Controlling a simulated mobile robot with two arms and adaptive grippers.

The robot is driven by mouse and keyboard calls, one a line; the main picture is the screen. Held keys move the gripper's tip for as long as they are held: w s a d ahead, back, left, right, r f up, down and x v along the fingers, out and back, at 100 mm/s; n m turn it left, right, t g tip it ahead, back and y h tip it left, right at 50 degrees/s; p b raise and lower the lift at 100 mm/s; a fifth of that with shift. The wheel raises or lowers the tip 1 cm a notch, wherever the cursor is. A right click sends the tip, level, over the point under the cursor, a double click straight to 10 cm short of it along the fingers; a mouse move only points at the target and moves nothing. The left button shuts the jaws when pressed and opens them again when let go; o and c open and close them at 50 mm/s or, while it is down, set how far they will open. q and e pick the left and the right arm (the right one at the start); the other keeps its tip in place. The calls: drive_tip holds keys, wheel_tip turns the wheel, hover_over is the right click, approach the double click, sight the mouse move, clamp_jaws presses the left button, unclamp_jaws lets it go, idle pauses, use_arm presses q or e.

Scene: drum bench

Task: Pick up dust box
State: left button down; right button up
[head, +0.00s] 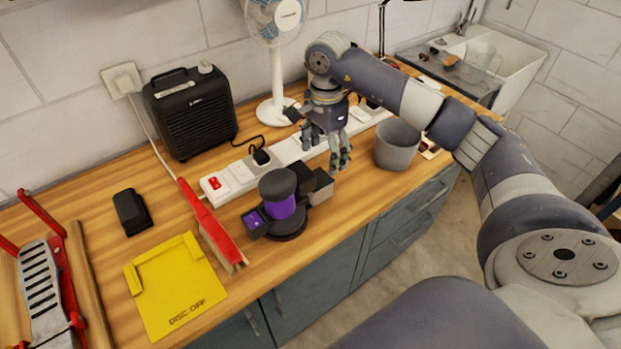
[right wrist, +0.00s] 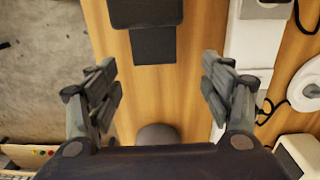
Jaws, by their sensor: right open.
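The dust box (head: 320,188) looks like a small dark grey block at the right side of a purple and black sander (head: 281,208) on the wooden bench. In the right wrist view, dark blocks show at the top, the smaller one likely the dust box (right wrist: 153,46). I cannot tell how it joins the sander. My right gripper (head: 340,158) is open and empty, pointing down above the bench, to the right of and behind the dust box. In the right wrist view its fingers (right wrist: 160,85) are wide apart with bare wood between them. My left gripper is out of view.
A grey bin (head: 397,145) stands right of my right gripper. A white power strip (head: 243,178) runs behind the sander. A red brush (head: 212,226), yellow plate (head: 176,288), black heater (head: 190,112) and fan (head: 278,75) stand around. The bench's front edge is close to the sander.

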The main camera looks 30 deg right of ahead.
sight(322, 176)
drive_tip(key=f, duration=0.1)
drive_tip(key=s+f, duration=0.1)
drive_tip(key=shift+s+f+p, duration=0.1)
drive_tip(key=shift+f+p, duration=0.3)
drive_tip(key=shift+f, duration=0.25)
drive_tip(key=f+p, duration=0.1)
drive_tip(key=f, duration=0.1)
drive_tip(key=f+p, duration=0.2)
drive_tip(key=shift+a+f, duration=0.1)
drive_tip(key=shift+a, duration=0.3)
drive_tip(key=shift+f, duration=0.45)
drive_tip(key=shift+w, duration=0.2)
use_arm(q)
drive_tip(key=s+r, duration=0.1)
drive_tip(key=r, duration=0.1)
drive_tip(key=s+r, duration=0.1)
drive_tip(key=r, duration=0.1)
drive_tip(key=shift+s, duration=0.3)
use_arm(e)
drive_tip(key=c, duration=1)
